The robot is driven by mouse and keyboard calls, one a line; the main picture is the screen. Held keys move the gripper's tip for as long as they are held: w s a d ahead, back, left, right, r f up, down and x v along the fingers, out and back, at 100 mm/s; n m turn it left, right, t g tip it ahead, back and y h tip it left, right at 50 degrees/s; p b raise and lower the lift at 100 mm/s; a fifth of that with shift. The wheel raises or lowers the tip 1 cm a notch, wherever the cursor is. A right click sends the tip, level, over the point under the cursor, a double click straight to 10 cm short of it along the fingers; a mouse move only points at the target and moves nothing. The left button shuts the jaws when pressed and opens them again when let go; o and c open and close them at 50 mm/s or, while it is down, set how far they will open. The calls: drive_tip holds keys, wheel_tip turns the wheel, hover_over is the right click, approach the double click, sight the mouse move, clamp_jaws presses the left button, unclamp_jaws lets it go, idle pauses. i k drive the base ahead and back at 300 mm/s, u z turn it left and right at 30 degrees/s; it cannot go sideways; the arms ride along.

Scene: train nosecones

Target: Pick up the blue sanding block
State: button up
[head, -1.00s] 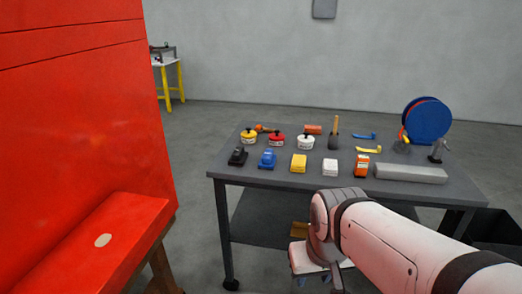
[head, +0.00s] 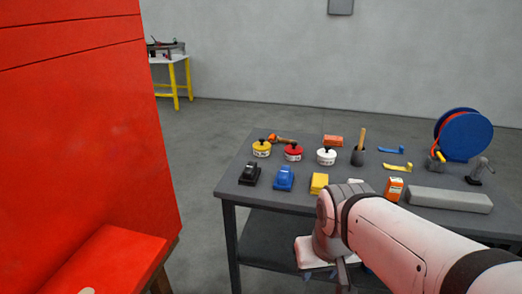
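The blue sanding block (head: 284,179) sits on the dark grey table (head: 232,185) near its front edge. It stands between a black block (head: 250,173) on its left and a yellow block (head: 319,183) on its right. My arm reaches in from the lower right, and its wrist is in front of the table's front edge, below and right of the blue block. My gripper (head: 330,278) hangs below the wrist, mostly hidden and small in view; I cannot tell whether its fingers are open.
Yellow (head: 261,150), red (head: 293,153) and white (head: 326,157) tins stand behind the blocks. An orange-and-white box (head: 394,188), a grey bar (head: 449,199) and a blue reel (head: 464,135) are to the right. A large red panel (head: 75,130) fills the left side.

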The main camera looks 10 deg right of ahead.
sight(283, 181)
drive_tip(key=i, duration=1.1)
drive_tip(key=z, duration=0.05)
